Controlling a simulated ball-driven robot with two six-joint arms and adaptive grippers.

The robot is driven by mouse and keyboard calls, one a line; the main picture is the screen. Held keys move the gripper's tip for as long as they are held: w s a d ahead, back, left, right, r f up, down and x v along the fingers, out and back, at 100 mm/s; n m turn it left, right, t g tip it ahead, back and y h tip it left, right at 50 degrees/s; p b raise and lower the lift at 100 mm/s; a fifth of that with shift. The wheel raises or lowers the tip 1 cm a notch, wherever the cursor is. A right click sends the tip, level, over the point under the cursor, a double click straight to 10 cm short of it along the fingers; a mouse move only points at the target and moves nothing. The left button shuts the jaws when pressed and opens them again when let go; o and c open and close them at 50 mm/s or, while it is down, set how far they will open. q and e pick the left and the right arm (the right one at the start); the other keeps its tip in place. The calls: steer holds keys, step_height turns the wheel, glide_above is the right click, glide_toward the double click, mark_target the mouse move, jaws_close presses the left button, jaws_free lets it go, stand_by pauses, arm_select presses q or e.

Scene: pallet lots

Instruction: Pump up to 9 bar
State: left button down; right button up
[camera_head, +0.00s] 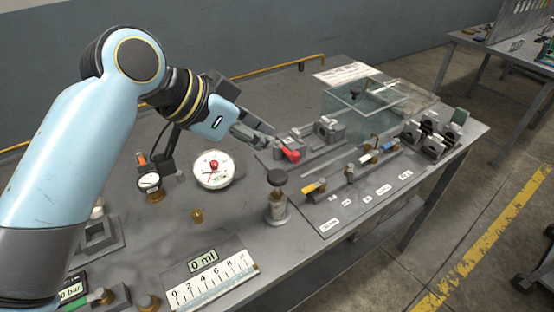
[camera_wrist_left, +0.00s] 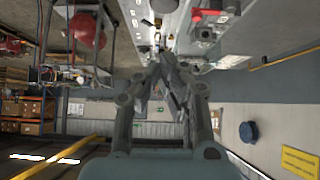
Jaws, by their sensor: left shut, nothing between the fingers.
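My left gripper (camera_head: 268,142) is shut and empty above the bench, its tips close to a red lever (camera_head: 290,155) on a grey block. I cannot tell whether they touch. In the left wrist view, the shut fingers (camera_wrist_left: 167,62) are in the middle and a red part (camera_wrist_left: 202,15) is at the upper right, apart from them. A pump-like post with a dark round knob (camera_head: 277,178) stands upright in front. A white dial gauge (camera_head: 213,169) with a red centre is left of it; its reading is too small to tell. A display reading "bar" (camera_head: 73,291) is at the lower left, partly hidden.
A "0 ml" display (camera_head: 203,260) sits above a numbered scale (camera_head: 212,286). A small gauge (camera_head: 149,182) is at left. A clear tank (camera_head: 375,105), valves with coloured handles (camera_head: 315,187) and dark blocks (camera_head: 432,135) fill the right.

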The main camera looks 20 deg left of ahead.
arm_select(q)
glide_above(276, 178)
steer(key=f, duration=0.4)
steer(key=shift+w+d, duration=0.1)
steer(key=shift+w, duration=0.2)
step_height(276, 178, down, 2)
steer(key=shift+s+f+p, duration=0.1)
steer(key=shift+f+p, duration=0.1)
steer(key=shift+p, duration=0.2)
steer(key=shift+f, duration=0.55)
step_height(276, 178, down, 4)
steer(key=shift+r+b, duration=0.1)
steer(key=shift+b, duration=0.7)
steer(key=shift+s, duration=0.1)
